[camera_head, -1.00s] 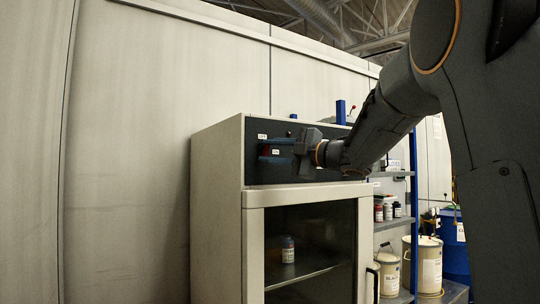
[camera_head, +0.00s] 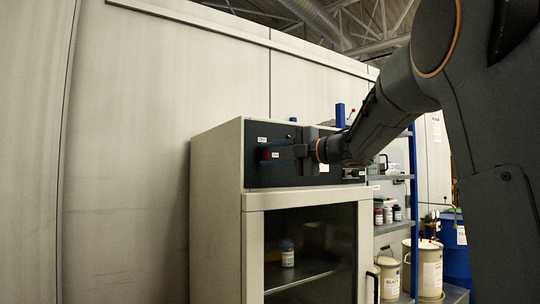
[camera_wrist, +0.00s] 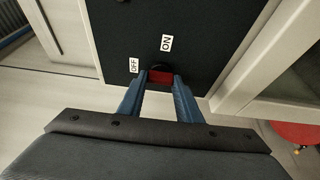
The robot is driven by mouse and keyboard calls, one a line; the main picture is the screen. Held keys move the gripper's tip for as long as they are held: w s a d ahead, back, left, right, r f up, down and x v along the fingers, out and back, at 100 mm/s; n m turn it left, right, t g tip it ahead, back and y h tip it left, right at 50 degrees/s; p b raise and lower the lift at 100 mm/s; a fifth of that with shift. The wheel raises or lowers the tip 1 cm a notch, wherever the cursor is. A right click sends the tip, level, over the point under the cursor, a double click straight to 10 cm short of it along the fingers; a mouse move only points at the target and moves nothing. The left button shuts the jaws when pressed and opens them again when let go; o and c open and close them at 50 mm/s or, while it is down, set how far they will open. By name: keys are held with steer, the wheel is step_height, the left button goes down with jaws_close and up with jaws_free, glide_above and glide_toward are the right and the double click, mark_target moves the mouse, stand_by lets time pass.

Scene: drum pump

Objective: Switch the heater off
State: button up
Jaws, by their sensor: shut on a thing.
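The heater switch has a red handle (camera_wrist: 161,77) on the dark control panel (camera_head: 290,176) of the cabinet. My gripper (camera_wrist: 161,80) is shut on this red handle, with one blue finger on each side. In the wrist view the OFF label (camera_wrist: 134,65) is left of the handle and the ON label (camera_wrist: 167,43) is just beyond it. In the head view the red handle (camera_head: 265,154) shows at the tips of my gripper (camera_head: 276,153). The fingers hide part of the switch, so I cannot tell exactly which label it points at.
The pale cabinet (camera_head: 216,205) has a glass door below the panel, with a small bottle (camera_head: 287,253) inside. To the right are a blue-posted shelf (camera_head: 392,226) with bottles, pails (camera_head: 430,268) and a blue drum (camera_head: 454,250). The wall left of the cabinet is bare.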

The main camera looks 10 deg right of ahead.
steer(key=o, duration=1)
steer(key=shift+o, duration=0.2)
steer(key=b+v, duration=0.1)
steer(key=v, duration=0.6)
steer(key=shift+s+d+b, duration=0.25)
steer(key=shift+s+b, duration=0.05)
steer(key=shift+b, duration=0.05)
